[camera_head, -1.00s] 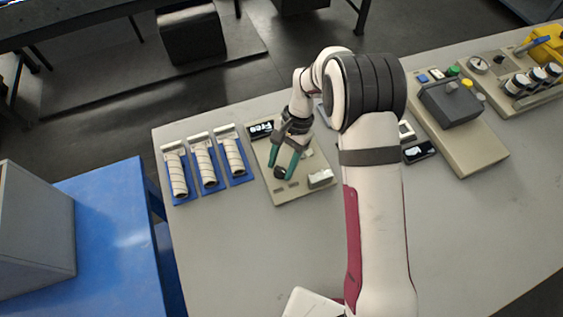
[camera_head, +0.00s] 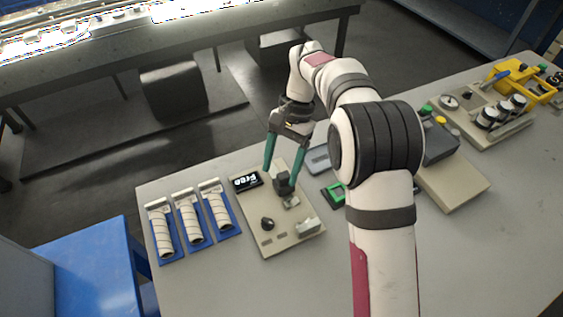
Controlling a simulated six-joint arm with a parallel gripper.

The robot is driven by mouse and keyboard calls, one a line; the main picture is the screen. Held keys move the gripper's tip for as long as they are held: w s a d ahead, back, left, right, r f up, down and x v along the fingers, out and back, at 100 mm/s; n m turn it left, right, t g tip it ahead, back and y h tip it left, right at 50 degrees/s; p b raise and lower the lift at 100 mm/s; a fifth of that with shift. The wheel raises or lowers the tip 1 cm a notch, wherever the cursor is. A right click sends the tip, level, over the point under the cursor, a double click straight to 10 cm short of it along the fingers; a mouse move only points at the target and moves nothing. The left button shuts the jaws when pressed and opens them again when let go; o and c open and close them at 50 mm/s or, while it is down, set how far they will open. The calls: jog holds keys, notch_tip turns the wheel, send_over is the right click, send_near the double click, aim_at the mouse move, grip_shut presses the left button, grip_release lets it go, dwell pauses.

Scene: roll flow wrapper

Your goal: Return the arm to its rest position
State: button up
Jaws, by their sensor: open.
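My gripper (camera_head: 283,174) has two green fingers, spread apart and empty. It hangs over the beige panel (camera_head: 262,236) near the middle of the table. The panel carries a small black display (camera_head: 247,181) reading "Free", a black knob (camera_head: 267,224) and a light block (camera_head: 308,227). A dark block (camera_head: 283,184) shows just below and between the fingertips; I cannot tell its distance from them. My white arm rises from the bottom right and bends over the table, hiding part of the table behind it.
A grey box machine (camera_head: 440,142) and a gauge panel (camera_head: 487,121) are at the right. A blue table (camera_head: 85,262) is at the left. The grey tabletop (camera_head: 480,250) is clear at front right.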

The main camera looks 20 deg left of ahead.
jog(key=shift+w+r, duration=0.2)
jog(key=shift+r, duration=0.3)
jog(key=s+d+r+m+t, duration=0.1)
jog(key=s+d+r, duration=0.4)
jog(key=d+r, duration=0.3)
jog(key=s+d+f+m+t, duration=0.1)
jog(key=s+d, duration=0.5)
jog(key=s, duration=0.3)
jog(key=s+d+f+t, duration=0.2)
jog(key=s+d, duration=0.4)
jog(key=s, duration=0.3)
jog(key=shift+s+d+m+y, duration=0.35)
jog(key=shift+s+m+y, duration=0.05)
